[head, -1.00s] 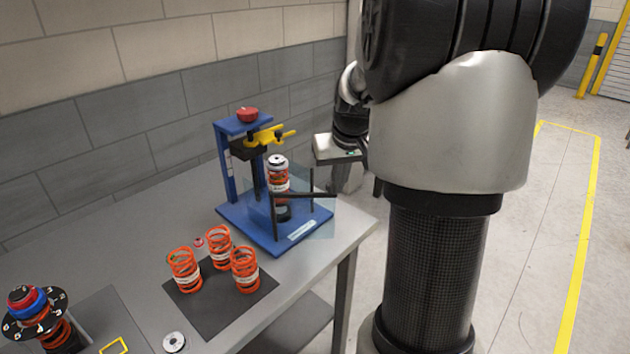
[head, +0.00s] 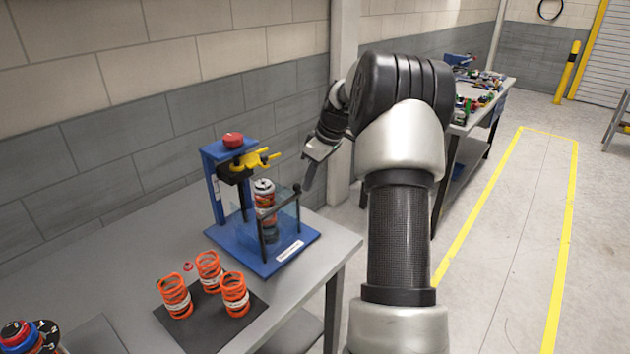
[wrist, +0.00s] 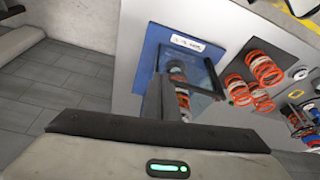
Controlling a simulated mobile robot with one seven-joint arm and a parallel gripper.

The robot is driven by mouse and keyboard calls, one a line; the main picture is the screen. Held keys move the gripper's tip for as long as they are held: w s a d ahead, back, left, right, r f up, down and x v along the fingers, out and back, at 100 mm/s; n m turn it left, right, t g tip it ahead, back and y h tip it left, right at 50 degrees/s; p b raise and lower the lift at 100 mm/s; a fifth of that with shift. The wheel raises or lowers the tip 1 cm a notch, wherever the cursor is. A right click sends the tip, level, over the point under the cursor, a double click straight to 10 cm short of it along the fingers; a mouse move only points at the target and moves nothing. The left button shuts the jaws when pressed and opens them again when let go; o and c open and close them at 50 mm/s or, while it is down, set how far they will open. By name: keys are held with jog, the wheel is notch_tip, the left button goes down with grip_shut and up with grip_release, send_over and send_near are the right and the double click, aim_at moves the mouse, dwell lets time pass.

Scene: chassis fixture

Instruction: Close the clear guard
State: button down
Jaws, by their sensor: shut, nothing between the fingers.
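The blue press fixture (head: 214,170) stands on the grey table, with a red knob (head: 233,139) on top and a yellow clamp handle (head: 258,159). An orange spring on a dark shock body (head: 264,203) stands upright on its base. The clear guard (head: 283,216), with a black top bar, is in front of the spring, its bar running between two black posts. I cannot tell whether it is fully seated. It also shows in the wrist view (wrist: 202,77). My gripper (head: 307,186) is shut and empty, just right of the guard's far end; contact is unclear.
Several orange springs (head: 209,271) stand on a dark mat (head: 211,318) at the table's front. A red and black dial (head: 35,337) is at the lower left. A wall is behind the fixture; another cluttered bench (head: 480,95) stands farther back.

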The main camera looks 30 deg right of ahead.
jog(key=shift+w+a+n, duration=0.1)
jog(key=shift+w+n, duration=0.2)
jog(key=shift+w, duration=0.1)
dwell(0.3)
